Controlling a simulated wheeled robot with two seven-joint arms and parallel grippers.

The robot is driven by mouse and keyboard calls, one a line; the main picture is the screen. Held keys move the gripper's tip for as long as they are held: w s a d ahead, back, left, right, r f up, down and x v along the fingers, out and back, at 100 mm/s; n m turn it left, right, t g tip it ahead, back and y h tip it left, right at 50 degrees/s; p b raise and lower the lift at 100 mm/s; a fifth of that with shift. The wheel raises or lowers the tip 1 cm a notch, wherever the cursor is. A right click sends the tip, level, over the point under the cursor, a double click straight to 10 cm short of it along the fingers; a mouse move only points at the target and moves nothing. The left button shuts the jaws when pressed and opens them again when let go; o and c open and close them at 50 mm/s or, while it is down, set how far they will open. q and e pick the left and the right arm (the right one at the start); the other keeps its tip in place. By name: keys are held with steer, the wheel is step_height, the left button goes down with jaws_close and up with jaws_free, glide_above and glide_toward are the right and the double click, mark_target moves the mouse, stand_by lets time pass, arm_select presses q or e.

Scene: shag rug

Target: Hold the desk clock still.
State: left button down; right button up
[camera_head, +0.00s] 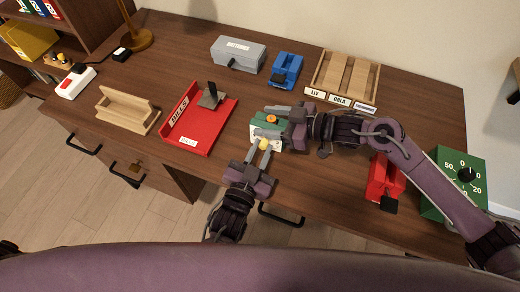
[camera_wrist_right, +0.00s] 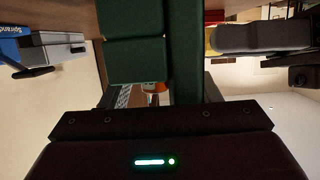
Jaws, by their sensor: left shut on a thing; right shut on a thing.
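The desk clock (camera_head: 259,121) looks to be the small green block with a pale lower part and an orange round piece on it. It stands near the desk's front edge, in the middle of the head view. In the right wrist view its green body (camera_wrist_right: 135,60) fills the upper middle. My right gripper (camera_head: 274,115) is shut on the clock from the right. My left gripper (camera_head: 262,150) is shut on a small yellow knob (camera_head: 264,144) at the clock's front. Whether the knob is joined to the clock is hard to tell. The grippers partly hide the clock.
A red bills tray (camera_head: 218,133) lies left on the desk. A grey batteries box (camera_head: 238,53), a blue device (camera_head: 287,69) and a wooden sorter (camera_head: 345,75) stand behind. A red device (camera_head: 381,180) and a green dial box (camera_head: 455,173) are right, near my right arm.

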arm_select(q)
steer(key=c, duration=1.3)
jaws_free()
steer(key=shift+o, duration=0.2)
steer(key=v, duration=1.2)
arm_select(e)
steer(key=o, duration=1.1)
steer(key=shift+o, duration=0.2)
